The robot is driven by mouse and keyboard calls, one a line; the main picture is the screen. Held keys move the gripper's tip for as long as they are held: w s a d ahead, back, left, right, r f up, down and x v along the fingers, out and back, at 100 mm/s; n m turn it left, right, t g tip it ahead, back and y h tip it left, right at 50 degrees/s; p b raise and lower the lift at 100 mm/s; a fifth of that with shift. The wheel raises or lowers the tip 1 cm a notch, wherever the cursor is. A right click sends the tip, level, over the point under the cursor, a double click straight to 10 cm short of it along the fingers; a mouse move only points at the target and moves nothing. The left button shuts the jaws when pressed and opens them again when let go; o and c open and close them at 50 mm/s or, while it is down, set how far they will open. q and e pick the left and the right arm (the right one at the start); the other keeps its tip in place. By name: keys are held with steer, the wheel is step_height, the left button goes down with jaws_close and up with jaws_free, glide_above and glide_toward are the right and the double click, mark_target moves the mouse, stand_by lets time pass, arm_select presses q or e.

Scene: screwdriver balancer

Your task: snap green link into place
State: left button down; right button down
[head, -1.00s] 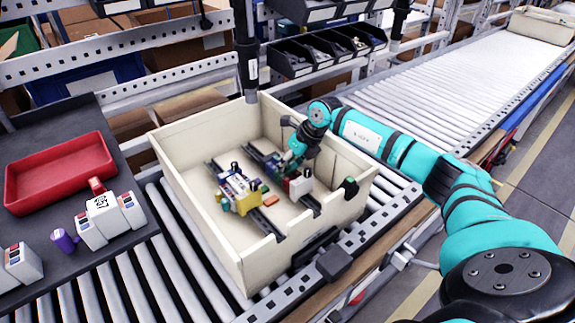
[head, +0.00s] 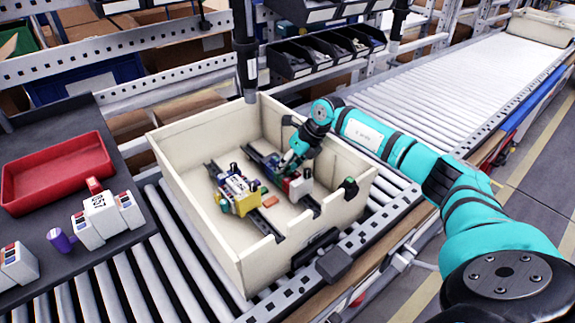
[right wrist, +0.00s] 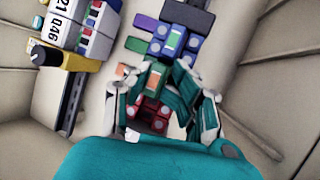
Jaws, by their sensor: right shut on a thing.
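My right gripper (head: 286,166) reaches down into the cream crate (head: 205,240), over the right-hand dark rail. In the right wrist view my right gripper (right wrist: 168,95) is closed around a small green link (right wrist: 152,82) with an orange patch. Blue and dark parts (right wrist: 172,42) sit just beyond the fingertips, and a red part (right wrist: 152,115) shows between the fingers. Whether the link touches the blue parts cannot be told. In the head view the fingers largely hide the link. My left gripper is not in view.
A yellow and white module (head: 238,192) stands on the left rail, also at the wrist view's upper left. An orange piece (head: 270,201) lies near it. A red tray (head: 60,172) and white blocks (head: 103,215) lie on the dark shelf at left. The crate rests on rollers.

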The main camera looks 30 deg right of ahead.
steer(key=shift+s+a+f, duration=0.15)
steer(key=shift+s+f, duration=0.1)
steer(key=shift+f, duration=0.3)
steer(key=shift+s+a+f, duration=0.15)
steer(key=shift+s+f, duration=0.05)
steer(key=shift+f, duration=0.3)
steer(key=shift+w+d, duration=0.1)
stand_by(1.7)
steer(key=shift+f, duration=0.2)
stand_by(1.1)
steer(key=c, duration=1.5)
jaws_free()
steer(key=o, duration=0.6)
steer(key=shift+w+f, duration=0.3)
steer(key=shift+w, duration=0.1)
steer(key=shift+s+d, duration=0.1)
steer(key=shift+d, duration=0.05)
steer(key=shift+d+r, duration=0.1)
steer(key=shift+r, duration=0.15)
steer(key=v, duration=0.6)
steer(key=shift+r, duration=0.9)
